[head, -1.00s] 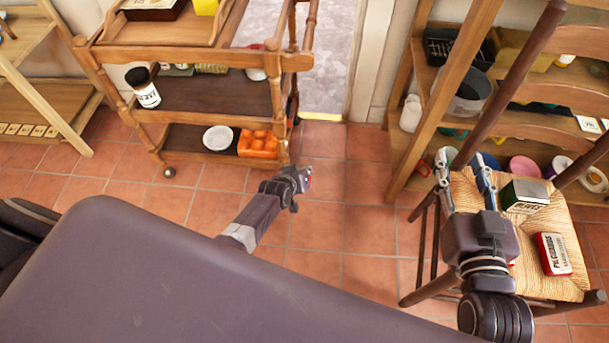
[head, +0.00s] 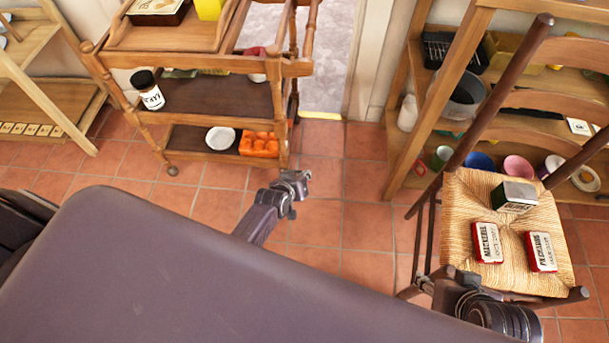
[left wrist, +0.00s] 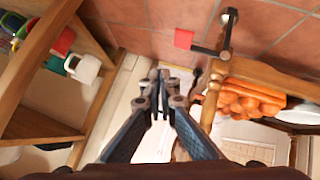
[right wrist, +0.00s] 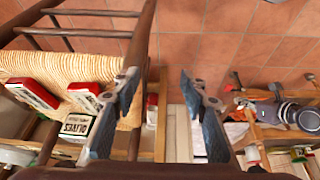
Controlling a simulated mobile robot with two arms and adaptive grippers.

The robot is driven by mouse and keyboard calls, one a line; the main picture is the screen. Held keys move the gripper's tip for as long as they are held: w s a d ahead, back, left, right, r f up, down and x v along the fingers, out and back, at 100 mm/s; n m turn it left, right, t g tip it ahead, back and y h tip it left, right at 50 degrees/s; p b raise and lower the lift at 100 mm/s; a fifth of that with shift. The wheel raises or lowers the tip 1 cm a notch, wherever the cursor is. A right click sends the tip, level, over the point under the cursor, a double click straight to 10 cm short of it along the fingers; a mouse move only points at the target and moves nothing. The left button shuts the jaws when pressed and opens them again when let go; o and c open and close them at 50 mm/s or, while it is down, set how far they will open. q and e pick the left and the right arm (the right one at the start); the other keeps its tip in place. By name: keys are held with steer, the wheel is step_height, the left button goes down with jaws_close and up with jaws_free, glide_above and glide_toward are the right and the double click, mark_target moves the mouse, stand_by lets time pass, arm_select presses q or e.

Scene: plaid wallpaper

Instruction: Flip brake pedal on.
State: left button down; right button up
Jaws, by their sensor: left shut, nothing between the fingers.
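A red pedal (left wrist: 183,38) on a dark bar stands out near the foot of a wooden trolley leg (left wrist: 208,108) in the left wrist view. The wooden trolley (head: 205,62) stands at the upper left in the head view, where I cannot make out the pedal. My left gripper (head: 300,180) is shut and empty, low in front of the trolley's right side. In the left wrist view its fingertips (left wrist: 160,76) are apart from the pedal in the picture. My right gripper (right wrist: 157,82) is open and empty beside the chair, partly hidden in the head view.
A chair (head: 462,205) with a woven seat holds two red tins and a dark green tin. Shelves (head: 400,150) stand behind it. The trolley holds a jar (head: 148,90), a white bowl (head: 220,138) and orange items (head: 258,143). Tiled floor (head: 340,215) is open between trolley and chair.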

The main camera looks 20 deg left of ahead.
arm_select(q)
steer(key=shift+d+p+v, duration=0.15)
steer(key=shift+p+v, duration=0.25)
steer(key=shift+v, duration=0.35)
steer(key=shift+d+p+v, duration=0.15)
steer(key=shift+p+v, duration=0.2)
steer(key=shift+v, duration=0.35)
arm_select(e)
steer(key=shift+s+d+r+g, duration=0.2)
steer(key=shift+s+g, duration=0.15)
steer(key=shift+s, duration=0.45)
steer(key=shift+s+d+r+g, duration=0.1)
steer(key=shift+s+d+g, duration=0.2)
steer(key=shift+s, duration=0.45)
arm_select(q)
steer(key=shift+w+r, duration=0.1)
arm_select(e)
steer(key=shift+a, duration=0.1)
arm_select(q)
steer(key=shift+r, duration=0.1)
